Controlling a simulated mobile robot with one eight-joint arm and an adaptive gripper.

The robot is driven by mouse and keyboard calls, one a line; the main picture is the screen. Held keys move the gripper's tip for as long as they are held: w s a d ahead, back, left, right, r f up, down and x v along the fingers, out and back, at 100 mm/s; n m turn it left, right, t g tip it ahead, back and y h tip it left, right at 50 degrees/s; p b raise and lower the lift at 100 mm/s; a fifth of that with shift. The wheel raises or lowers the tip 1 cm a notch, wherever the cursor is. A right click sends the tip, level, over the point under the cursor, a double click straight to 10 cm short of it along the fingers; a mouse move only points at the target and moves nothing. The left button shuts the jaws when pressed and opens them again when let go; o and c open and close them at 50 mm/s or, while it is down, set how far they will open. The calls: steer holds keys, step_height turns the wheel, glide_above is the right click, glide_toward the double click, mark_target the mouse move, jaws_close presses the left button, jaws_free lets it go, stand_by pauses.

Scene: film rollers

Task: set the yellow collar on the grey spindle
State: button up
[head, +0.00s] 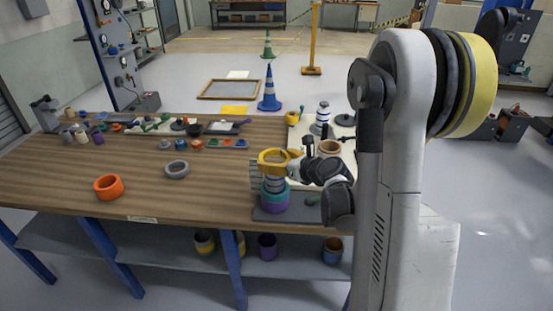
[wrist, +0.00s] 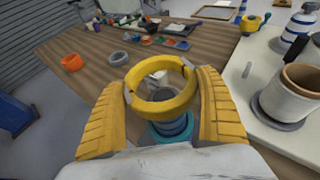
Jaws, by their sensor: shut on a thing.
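The yellow collar (head: 270,165) is held level at the upper end of the grey spindle (head: 274,183). In the wrist view the yellow collar (wrist: 163,107) sits between the two yellow fingers of my gripper (wrist: 160,86), which is shut on its outside. The spindle (wrist: 174,124) shows below the collar, and a pale grey part shows through its hole. I cannot tell whether the collar is around the spindle top or just above it. A teal collar (head: 276,194) and a purple collar (head: 274,205) are stacked low on the spindle, on a dark base (head: 292,214).
An orange ring (head: 108,187) and a loose grey ring (head: 176,170) lie left on the wooden bench (head: 210,195). Right of my gripper stand a brown-topped cup (wrist: 300,95) and a striped bottle (wrist: 298,28). Small parts line the back; the bench's middle is clear.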

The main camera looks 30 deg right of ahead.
steer(key=shift+f+b, duration=1.25)
steer(key=shift+f, duration=0.85)
step_height(320, 180, down, 6)
steer(key=b, duration=0.6)
steer(key=shift+r, duration=0.1)
steer(key=o, duration=1.1)
steer(key=shift+s, duration=0.1)
glide_toward(281, 185)
